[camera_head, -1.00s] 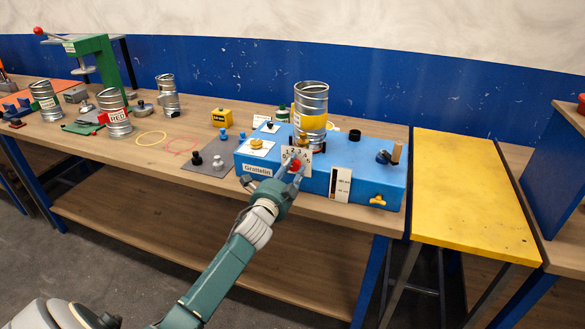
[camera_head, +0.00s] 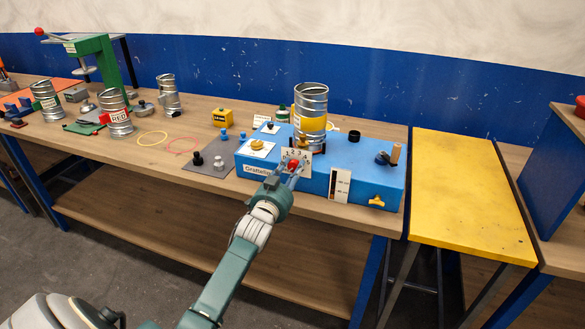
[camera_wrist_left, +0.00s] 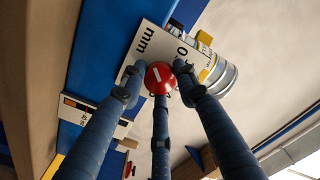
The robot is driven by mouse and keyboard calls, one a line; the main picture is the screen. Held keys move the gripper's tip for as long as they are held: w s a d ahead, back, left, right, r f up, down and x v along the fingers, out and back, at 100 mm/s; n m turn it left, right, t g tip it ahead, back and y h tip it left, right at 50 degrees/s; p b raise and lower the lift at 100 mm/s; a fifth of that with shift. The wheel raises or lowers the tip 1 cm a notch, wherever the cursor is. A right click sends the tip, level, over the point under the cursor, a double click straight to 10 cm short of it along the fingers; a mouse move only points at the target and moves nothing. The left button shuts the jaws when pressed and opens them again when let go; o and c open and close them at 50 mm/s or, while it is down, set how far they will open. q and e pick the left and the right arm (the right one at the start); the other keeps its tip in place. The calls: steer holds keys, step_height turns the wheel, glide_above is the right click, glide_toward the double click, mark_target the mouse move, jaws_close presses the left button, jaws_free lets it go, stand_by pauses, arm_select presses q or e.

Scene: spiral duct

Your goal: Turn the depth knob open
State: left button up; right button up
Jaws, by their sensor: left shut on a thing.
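The depth knob (camera_wrist_left: 159,77) is red with a white mark, set in front of a white scale plate marked mm. In the head view the red knob (camera_head: 293,166) sits on the front of the blue machine (camera_head: 313,187), below the numbered plate (camera_head: 297,154). My left gripper (camera_head: 291,171) reaches it from the front. In the wrist view the fingers of my left gripper (camera_wrist_left: 160,82) are closed around the knob, with one finger below it and one at each side. My right gripper is not in view.
A metal duct piece (camera_head: 311,105) with a yellow band stands on the machine. A yellow knob (camera_head: 377,201) and a black-and-white panel (camera_head: 339,185) are on the machine's front. A yellow table (camera_head: 470,195) stands at the right. Several cans and a green press (camera_head: 98,58) are at the left.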

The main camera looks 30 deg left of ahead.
arm_select(q)
steer(key=n+p, duration=0.1)
steer(key=n, duration=0.5)
steer(key=shift+f, duration=0.1)
steer(key=shift+f+n+p, duration=0.15)
steer(key=shift+n+p, duration=0.15)
steer(key=shift+n, duration=1.2)
steer(key=shift+d+f+n, duration=0.1)
steer(key=shift+f+n, duration=0.05)
steer(key=shift+n, duration=0.15)
steer(key=o, duration=1.1)
steer(key=shift+o, duration=0.3)
steer(key=v, duration=1.2)
